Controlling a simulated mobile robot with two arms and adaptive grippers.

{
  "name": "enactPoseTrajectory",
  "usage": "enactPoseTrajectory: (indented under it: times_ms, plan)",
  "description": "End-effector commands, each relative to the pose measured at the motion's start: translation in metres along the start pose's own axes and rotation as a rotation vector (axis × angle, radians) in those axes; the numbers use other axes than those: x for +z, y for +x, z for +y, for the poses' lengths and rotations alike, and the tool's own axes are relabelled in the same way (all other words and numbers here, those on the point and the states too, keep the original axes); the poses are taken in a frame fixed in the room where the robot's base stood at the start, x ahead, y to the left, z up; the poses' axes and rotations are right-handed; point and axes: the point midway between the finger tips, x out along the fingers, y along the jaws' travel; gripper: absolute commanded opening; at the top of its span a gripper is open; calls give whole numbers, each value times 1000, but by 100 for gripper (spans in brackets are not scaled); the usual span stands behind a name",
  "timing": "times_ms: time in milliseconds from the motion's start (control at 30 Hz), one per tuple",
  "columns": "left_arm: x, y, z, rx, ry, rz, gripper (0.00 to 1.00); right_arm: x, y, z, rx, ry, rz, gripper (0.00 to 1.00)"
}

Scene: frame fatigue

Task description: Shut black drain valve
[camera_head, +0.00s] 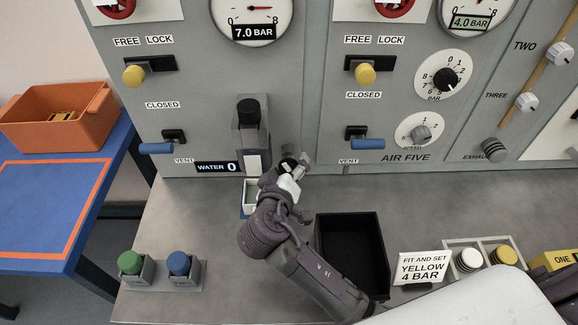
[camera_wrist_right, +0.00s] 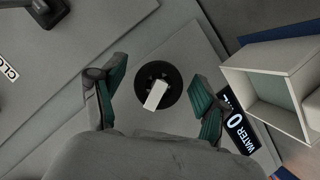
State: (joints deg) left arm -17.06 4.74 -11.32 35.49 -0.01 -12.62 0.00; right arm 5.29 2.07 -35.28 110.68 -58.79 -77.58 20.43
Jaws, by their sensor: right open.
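The black drain valve shows in the right wrist view as a round black knob (camera_wrist_right: 172,79) with a white bar across it. My right gripper (camera_wrist_right: 156,92) is open, with one green-padded finger on each side of the knob. Gaps show between the pads and the knob, so it is not gripped. In the head view my right gripper (camera_head: 293,174) is at the panel foot, just right of the grey filter body (camera_head: 250,138). A black round part (camera_head: 288,163) there seems to be the knob, partly hidden by the gripper. My left gripper is not in view.
A small open white box (camera_head: 250,196) stands close by, below the WATER 0 label (camera_head: 217,168). A blue vent lever (camera_head: 156,148) is to the left, another (camera_head: 369,144) to the right. A black tray (camera_head: 372,235) lies beside my right arm. The bench's left front is clear behind two buttons (camera_head: 179,263).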

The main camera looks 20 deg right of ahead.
Motion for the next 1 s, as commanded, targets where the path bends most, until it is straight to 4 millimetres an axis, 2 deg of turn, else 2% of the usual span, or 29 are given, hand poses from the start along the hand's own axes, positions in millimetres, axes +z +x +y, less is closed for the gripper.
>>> enactPoseTrajectory:
  times_ms: [167,500,533,667,900,1000]
  plan:
    - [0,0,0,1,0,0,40,0,0,0,0,0,0,72]
    - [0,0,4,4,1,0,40,0,0,0,0,-1,0,16]
    - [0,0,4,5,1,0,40,0,0,0,0,-1,0,13]
    - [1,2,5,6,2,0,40,1,-1,-2,-24,52,-3,13]
    - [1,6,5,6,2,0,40,1,-1,-1,-147,358,-4,13]
    - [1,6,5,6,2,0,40,0,-1,-1,-174,422,-2,13]
